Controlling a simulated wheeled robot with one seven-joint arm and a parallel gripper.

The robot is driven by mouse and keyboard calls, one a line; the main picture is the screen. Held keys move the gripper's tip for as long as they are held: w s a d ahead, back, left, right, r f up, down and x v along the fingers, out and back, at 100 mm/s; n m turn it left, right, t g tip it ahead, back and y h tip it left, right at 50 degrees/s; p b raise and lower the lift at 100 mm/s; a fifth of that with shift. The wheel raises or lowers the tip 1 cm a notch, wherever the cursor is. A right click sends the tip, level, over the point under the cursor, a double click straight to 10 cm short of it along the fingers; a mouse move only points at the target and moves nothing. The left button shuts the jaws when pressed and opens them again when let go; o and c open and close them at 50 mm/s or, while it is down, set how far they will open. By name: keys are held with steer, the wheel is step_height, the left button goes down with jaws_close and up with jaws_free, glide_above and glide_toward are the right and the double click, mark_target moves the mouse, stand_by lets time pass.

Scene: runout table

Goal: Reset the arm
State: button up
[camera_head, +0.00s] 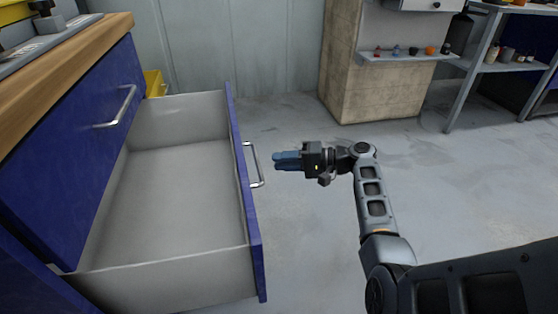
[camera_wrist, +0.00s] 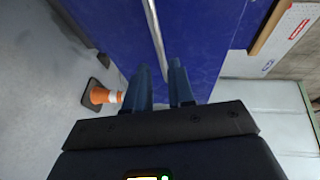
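My gripper (camera_head: 287,161) hangs in the air just right of the pulled-out drawer's handle (camera_head: 254,165), with a small gap between fingertips and handle. In the wrist view my gripper's two blue fingers (camera_wrist: 159,68) stand apart with nothing between them. The metal handle (camera_wrist: 156,38) shows ahead of them, in line with the gap, against the blue front. The blue-fronted drawer (camera_head: 234,150) stands far out of the cabinet, and its grey inside looks empty. My arm reaches in from the lower right, bent at the elbow.
The blue cabinet (camera_head: 70,150) with a wooden top is at left. A wooden-sided unit (camera_head: 345,60) with a small shelf and a metal rack (camera_head: 480,60) stand at the back. An orange cone (camera_wrist: 98,95) shows in the wrist view. The floor right of the drawer is clear.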

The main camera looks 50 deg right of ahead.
stand_by(0.4)
steer(key=s+a+f+g+h, duration=0.2)
steer(key=s+a+f+h, duration=0.15)
steer(key=s+f, duration=0.4)
steer(key=s+a+f+g+h, duration=0.2)
steer(key=s+a+f, duration=0.2)
steer(key=s+f, duration=0.3)
steer(key=s+a+r+n+h, duration=0.1)
steer(key=s+a+n+h, duration=0.1)
steer(key=s+a, duration=0.35)
steer(key=s+a+r+n+h, duration=0.1)
steer(key=s+a+n+h, duration=0.1)
steer(key=s, duration=0.6)
steer(key=s+a+r+n+t+y, duration=0.1)
steer(key=s+a+r+n+t, duration=0.2)
steer(key=s+a+r, duration=0.55)
steer(key=s+a+r+n+t, duration=0.2)
steer(key=s+a+r+n, duration=0.15)
steer(key=r, duration=0.95)
step_height(320, 180, up, 24)
steer(key=p, duration=2.4)
steer(key=shift+w+d+r, duration=0.2)
steer(key=shift+w+d, duration=0.1)
steer(key=shift+d, duration=0.15)
